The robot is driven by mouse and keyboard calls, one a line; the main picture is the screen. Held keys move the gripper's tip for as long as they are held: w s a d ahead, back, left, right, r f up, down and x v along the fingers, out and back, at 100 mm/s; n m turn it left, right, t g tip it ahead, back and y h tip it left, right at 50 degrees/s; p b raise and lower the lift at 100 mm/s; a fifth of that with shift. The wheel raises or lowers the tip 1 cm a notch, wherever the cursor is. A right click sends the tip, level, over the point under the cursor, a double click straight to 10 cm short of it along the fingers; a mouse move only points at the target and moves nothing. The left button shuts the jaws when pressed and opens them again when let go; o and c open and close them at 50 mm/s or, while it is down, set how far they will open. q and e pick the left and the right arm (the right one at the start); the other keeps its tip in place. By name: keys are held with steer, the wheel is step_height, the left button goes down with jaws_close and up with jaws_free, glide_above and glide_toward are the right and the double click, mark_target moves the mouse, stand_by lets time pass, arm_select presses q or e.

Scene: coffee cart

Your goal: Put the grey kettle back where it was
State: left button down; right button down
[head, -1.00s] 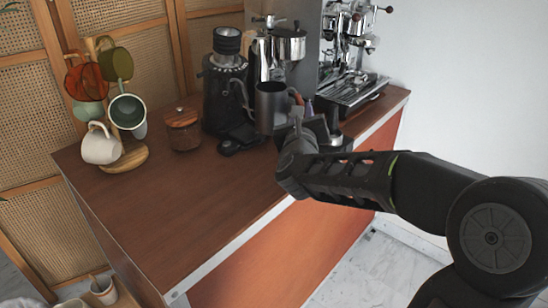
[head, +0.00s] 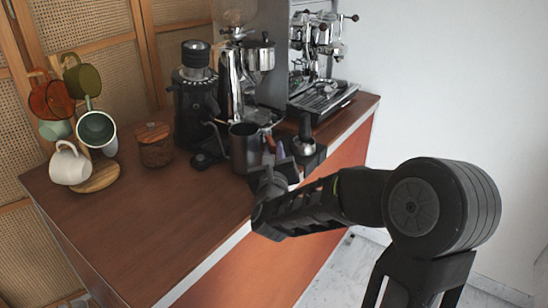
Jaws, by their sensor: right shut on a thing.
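The grey kettle (head: 244,150), a dark metal pitcher with a thin curved spout on its left, is upright near the front right of the brown counter (head: 185,215). My right gripper (head: 268,168) is shut on its handle side, at the kettle's right. The fingers are partly hidden by the gripper body and wrist. I cannot tell whether the kettle's base touches the counter. My left gripper is out of view.
A black grinder (head: 195,105) and small dark scale-like item (head: 205,160) stand left of the kettle. An espresso machine (head: 322,75) is behind, and a tamper (head: 305,130) is at right. A wooden-lidded jar (head: 154,145) and mug tree (head: 100,177) stand left. The front left counter is clear.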

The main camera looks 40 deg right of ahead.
steer(key=shift+f, duration=0.75)
steer(key=shift+r, duration=0.1)
steer(key=shift+f+b, duration=0.2)
steer(key=shift+b, duration=0.15)
steer(key=c, duration=1.3)
jaws_free()
